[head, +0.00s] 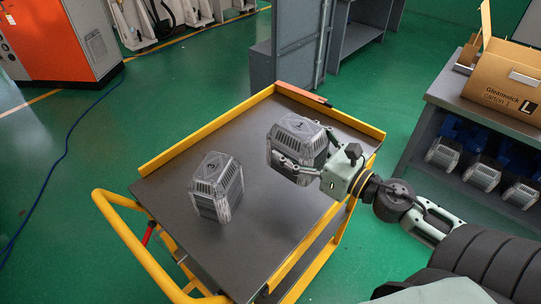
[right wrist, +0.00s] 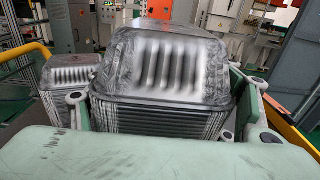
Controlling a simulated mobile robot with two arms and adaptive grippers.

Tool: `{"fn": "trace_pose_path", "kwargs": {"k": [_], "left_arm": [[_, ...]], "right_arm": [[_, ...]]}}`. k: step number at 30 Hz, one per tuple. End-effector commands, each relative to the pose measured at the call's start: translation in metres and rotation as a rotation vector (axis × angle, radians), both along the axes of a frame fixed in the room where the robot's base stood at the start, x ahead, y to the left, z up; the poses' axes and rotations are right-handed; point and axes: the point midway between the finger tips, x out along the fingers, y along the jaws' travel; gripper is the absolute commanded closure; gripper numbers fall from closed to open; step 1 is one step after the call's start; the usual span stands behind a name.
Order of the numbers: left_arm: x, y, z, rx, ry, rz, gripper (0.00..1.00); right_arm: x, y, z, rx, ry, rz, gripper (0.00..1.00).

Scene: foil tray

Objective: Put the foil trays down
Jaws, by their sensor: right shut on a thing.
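A stack of silvery foil trays (head: 297,133) is between the fingers of my right gripper (head: 306,160), which is shut on its sides. In the right wrist view the held stack (right wrist: 165,65) fills the middle, with a finger on each side. It is over the far right part of the cart top; I cannot tell whether its base touches. A second stack of foil trays (head: 216,187) stands on the cart's dark top (head: 262,215), left of and apart from the held one. It also shows at the left in the right wrist view (right wrist: 70,78). My left gripper is not in view.
The cart has raised yellow rims (head: 205,130) and a yellow push handle (head: 130,235). Its top is clear in front and at the far left. A grey bench at the right holds a cardboard carton (head: 505,82), with more tray stacks (head: 482,177) below.

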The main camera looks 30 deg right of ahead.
Motion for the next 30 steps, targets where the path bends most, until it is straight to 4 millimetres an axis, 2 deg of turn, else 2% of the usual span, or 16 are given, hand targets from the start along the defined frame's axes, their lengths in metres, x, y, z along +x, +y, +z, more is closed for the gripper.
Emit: {"fn": "trace_pose_path", "kwargs": {"k": [3, 6, 21, 27, 30], "left_arm": [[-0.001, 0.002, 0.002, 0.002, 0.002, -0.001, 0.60], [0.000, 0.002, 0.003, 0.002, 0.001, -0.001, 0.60], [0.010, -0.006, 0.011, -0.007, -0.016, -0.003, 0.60], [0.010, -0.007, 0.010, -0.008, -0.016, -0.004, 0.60], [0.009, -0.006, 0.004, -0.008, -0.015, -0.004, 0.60]], "right_arm": [[0.008, -0.004, 0.010, 0.001, -0.006, 0.010, 0.60], [0.019, -0.002, 0.006, 0.003, -0.008, 0.012, 0.60], [0.103, 0.029, -0.049, 0.005, -0.007, 0.007, 0.60], [0.116, 0.035, -0.060, 0.003, -0.004, 0.010, 0.60], [0.116, 0.036, -0.075, 0.006, -0.002, 0.009, 0.60]]}}
